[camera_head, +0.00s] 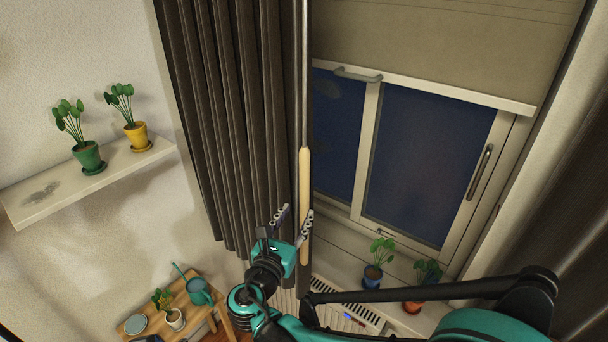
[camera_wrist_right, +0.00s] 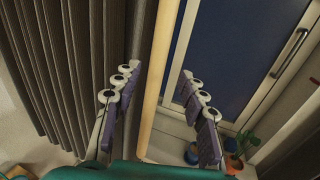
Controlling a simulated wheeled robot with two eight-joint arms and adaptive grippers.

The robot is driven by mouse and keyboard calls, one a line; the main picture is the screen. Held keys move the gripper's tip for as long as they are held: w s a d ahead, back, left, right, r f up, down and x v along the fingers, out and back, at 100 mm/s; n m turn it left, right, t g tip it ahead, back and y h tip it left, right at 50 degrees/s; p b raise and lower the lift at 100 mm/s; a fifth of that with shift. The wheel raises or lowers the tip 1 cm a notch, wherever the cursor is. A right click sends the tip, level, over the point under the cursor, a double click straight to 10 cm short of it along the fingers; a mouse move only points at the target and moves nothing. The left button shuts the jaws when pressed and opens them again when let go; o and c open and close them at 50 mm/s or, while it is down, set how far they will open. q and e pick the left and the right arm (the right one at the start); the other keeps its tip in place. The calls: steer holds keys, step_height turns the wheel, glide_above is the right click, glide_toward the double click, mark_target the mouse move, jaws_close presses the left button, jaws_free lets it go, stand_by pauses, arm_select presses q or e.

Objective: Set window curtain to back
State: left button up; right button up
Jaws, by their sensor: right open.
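The dark pleated curtain (camera_head: 235,110) hangs to the left of the window (camera_head: 430,160); it fills the left of the right wrist view (camera_wrist_right: 65,70). A thin rod with a pale wooden handle (camera_head: 304,175) hangs upright at the curtain's right edge. My right gripper (camera_head: 296,212) is open at the lower part of this handle. In the right wrist view the handle (camera_wrist_right: 161,75) runs between the two spread fingers, and I see a gap on each side. Whether a finger touches it is unclear. My left gripper is not in view.
A beige blind (camera_head: 440,40) covers the window's top. Potted plants stand on the sill, one in a blue pot (camera_head: 372,276). A wall shelf (camera_head: 90,182) holds two plants. A small wooden table (camera_head: 190,316) stands lower left. A radiator (camera_head: 345,305) is below the sill.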

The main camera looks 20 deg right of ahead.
mark_target(303, 199)
steer(key=x, duration=0.7)
steer(key=shift+w+r, duration=0.35)
jaws_close()
